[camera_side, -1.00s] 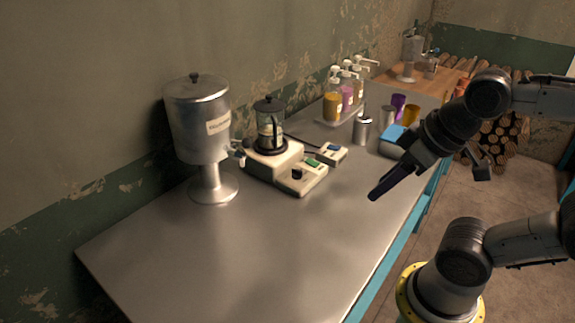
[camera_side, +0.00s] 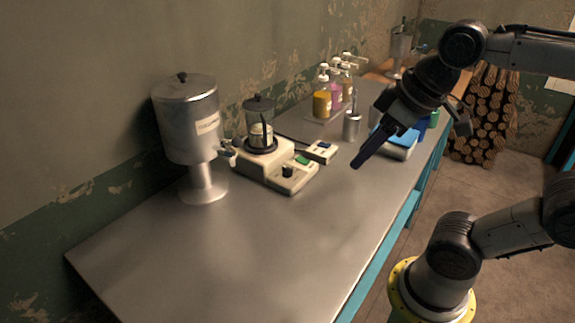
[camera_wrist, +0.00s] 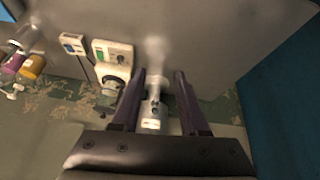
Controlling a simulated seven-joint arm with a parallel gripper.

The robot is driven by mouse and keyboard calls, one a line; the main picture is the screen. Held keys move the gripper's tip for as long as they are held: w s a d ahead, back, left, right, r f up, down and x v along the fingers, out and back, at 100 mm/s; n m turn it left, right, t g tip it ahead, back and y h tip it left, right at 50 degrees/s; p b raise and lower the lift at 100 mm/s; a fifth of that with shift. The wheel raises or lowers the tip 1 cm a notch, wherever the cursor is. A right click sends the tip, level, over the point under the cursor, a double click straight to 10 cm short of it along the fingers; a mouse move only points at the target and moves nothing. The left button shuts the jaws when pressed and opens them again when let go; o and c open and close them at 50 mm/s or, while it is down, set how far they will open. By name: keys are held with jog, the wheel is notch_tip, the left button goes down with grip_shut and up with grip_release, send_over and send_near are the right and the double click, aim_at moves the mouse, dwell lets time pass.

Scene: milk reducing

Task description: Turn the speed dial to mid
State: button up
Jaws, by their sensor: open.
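The speed dial (camera_side: 287,171) is a small dark knob on the low front panel of the cream-coloured machine (camera_side: 258,172). A green switch (camera_side: 303,159) sits beside it. A clear jug with a dark lid (camera_side: 259,122) stands on the machine. In the wrist view the dial (camera_wrist: 121,58) shows on the panel, left of my fingers. My gripper (camera_side: 357,163) is open and empty, above the table to the right of the dial. The wrist view shows its two dark fingers (camera_wrist: 162,73) apart. The dial's pointer is too small to read.
A metal dispenser (camera_side: 190,125) stands left of the machine. A small control box (camera_side: 321,151) with a blue button, a metal canister (camera_side: 351,126) and several pump bottles (camera_side: 322,103) stand behind. The front of the metal table (camera_side: 235,255) is clear.

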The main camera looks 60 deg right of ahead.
jog(key=w+d+r+g, duration=0.15)
jog(key=w+r, duration=0.25)
jog(key=w, duration=0.5)
jog(key=m+g, duration=0.1)
jog(key=g, duration=0.3)
send_over(288, 168)
notch_tip(288, 168, down, 12)
notch_tip(288, 168, down, 14)
jog(key=shift+r, duration=0.25)
grip_shut()
